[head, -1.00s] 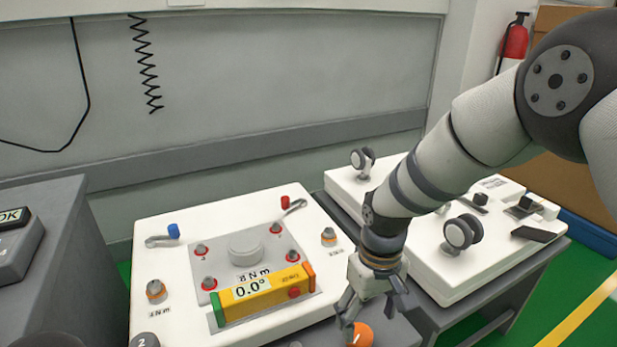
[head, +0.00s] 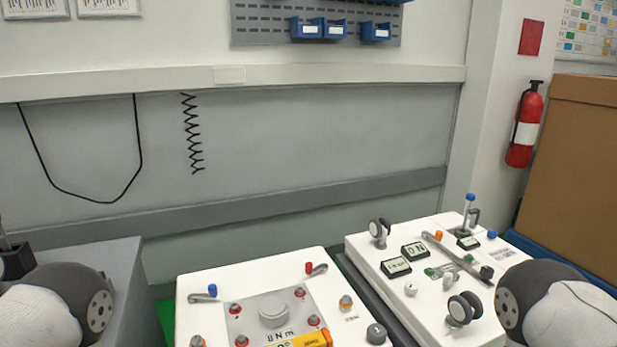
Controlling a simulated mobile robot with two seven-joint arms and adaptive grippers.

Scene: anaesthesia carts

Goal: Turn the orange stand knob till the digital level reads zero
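The yellow digital level (head: 312,338) lies on the near part of the left white panel (head: 240,282). Only its upper edge shows, and its reading is cut off by the bottom of the picture. A dark grey knob (head: 376,334) sits at the panel's near right corner. Neither gripper is in view; only rounded links of my arms show at the lower left and right edges.
A second white panel (head: 370,270) with castors, small displays and a lever stands to the right. A grey cabinet (head: 85,260) is at the left. A fire extinguisher (head: 525,125) hangs by a cardboard box (head: 580,160). A coiled black cord hangs on the back wall.

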